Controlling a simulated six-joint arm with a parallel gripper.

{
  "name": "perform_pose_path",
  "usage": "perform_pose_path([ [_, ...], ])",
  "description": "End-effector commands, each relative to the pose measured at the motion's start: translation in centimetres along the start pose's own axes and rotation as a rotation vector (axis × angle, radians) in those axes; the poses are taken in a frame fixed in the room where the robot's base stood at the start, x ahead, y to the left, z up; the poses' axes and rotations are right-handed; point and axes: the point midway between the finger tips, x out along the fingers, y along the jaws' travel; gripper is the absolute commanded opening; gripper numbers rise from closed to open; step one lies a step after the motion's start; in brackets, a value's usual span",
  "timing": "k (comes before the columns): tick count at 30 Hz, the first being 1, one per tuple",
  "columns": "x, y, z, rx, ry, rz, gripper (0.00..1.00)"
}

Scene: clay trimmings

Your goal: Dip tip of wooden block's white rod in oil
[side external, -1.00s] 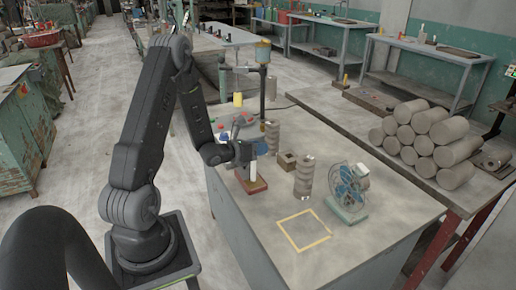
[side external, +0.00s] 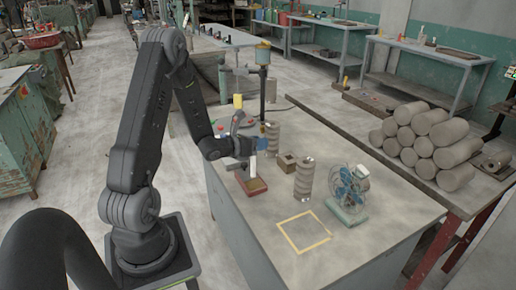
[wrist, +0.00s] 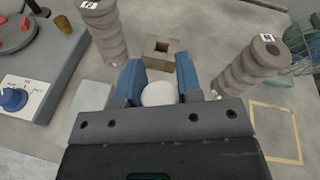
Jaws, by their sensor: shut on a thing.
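My gripper (side external: 262,143) is above the near left part of the grey table. In the wrist view its blue fingers (wrist: 160,84) are closed around a pale, round-ended thing (wrist: 159,94), seen end-on. A narrow white part (side external: 253,161) shows below the gripper in the side view, above a red-edged base (side external: 252,186); I cannot tell whether they touch. A brown square block with a square hole (wrist: 161,49) stands just beyond the fingers; it also shows in the side view (side external: 287,163). I cannot make out any oil.
Ribbed clay columns (wrist: 103,28) and (wrist: 250,65) flank the brown block. A grey box with a blue knob (wrist: 13,98) is at left in the wrist view. A small blue fan (side external: 349,188) stands at right. The yellow square outline (side external: 303,232) encloses bare tabletop.

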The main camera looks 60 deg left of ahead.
Motion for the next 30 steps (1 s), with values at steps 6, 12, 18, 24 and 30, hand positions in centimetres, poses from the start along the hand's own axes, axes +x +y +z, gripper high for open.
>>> perform_pose_path([
  [6, -0.4, -0.5, 1.7, 0.001, -0.003, 0.000, 0.09],
  [12, -0.7, -0.9, 3.1, 0.001, -0.002, -0.001, 0.09],
  [18, -1.0, -1.1, 4.1, 0.000, -0.002, 0.000, 0.09],
  [24, -1.0, -1.1, 4.1, -0.001, -0.001, 0.000, 0.09],
  [30, -1.0, -1.1, 4.1, -0.001, -0.001, 0.000, 0.09],
])
